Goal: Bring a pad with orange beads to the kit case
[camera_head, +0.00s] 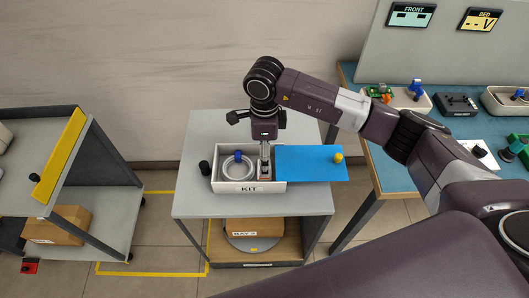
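The kit case (222,187) is a white open box marked KIT on a grey cart. A blue panel with a yellow knob (311,163) lies at its right side. Inside the case are a coiled pale ring with a blue knob (238,158). My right arm comes in from the right, and its gripper (264,168) points straight down into the right part of the case. A small dark piece shows at the fingertips; I cannot tell whether it is held. I cannot make out a pad with orange beads for certain. My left gripper is not in view.
A blue table on the right holds trays (418,103), a dark box (456,104) and green parts (515,148). FRONT and BED signs stand behind it. A box (255,227) sits on the cart's lower shelf. Another cart (90,165) stands left. The grey cart's front top is clear.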

